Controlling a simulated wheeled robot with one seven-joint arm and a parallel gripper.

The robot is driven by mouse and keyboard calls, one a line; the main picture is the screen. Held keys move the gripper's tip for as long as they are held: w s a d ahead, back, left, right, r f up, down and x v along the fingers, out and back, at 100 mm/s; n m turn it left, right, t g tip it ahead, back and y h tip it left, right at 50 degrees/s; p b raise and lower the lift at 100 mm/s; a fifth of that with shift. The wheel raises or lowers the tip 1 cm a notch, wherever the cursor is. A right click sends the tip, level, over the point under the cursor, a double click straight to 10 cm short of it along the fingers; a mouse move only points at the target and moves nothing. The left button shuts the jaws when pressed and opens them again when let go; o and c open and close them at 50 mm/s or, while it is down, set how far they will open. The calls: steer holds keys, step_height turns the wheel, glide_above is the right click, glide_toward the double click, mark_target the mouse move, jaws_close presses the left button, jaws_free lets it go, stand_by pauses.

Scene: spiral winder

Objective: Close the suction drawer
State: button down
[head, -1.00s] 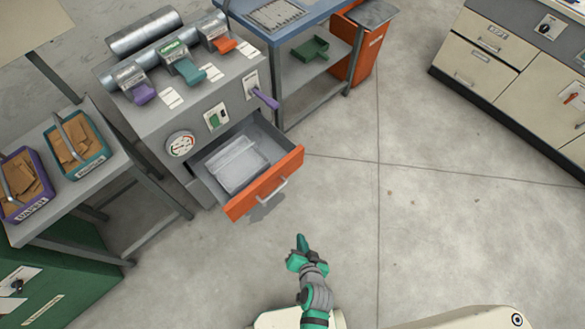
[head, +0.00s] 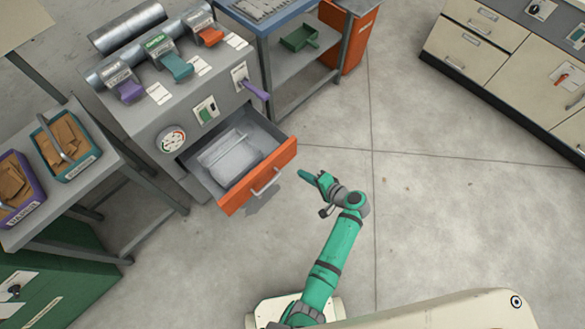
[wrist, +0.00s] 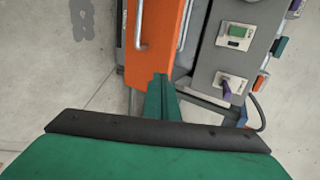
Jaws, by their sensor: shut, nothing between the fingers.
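The suction drawer (head: 258,178) has an orange front with a pale bar handle (head: 266,182) and stands pulled out of the grey machine (head: 190,105). A clear, box-like thing (head: 230,158) lies inside it. My gripper (head: 304,175) is shut and empty, just right of the drawer front's right end in the head view, pointing toward it. In the wrist view the shut fingers (wrist: 160,80) point at the orange front (wrist: 157,45), with the handle (wrist: 139,25) to their left. I cannot tell whether the fingertips touch the front.
The machine carries a purple lever (head: 254,90), a gauge (head: 172,138) and several coloured valve handles on top. A blue-topped table (head: 262,22) stands behind right. A side table with bins (head: 66,145) is at left. Open floor (head: 440,220) lies to the right.

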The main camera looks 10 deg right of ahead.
glide_toward(277, 158)
step_height(277, 158, down, 2)
steer(key=w+a, duration=0.2)
steer(key=w, duration=0.1)
steer(key=shift+w+a+f, duration=0.15)
steer(key=shift+a+f, duration=0.05)
steer(key=shift+a, duration=0.05)
steer(key=shift+w+a, duration=0.25)
steer(key=shift+w, duration=0.1)
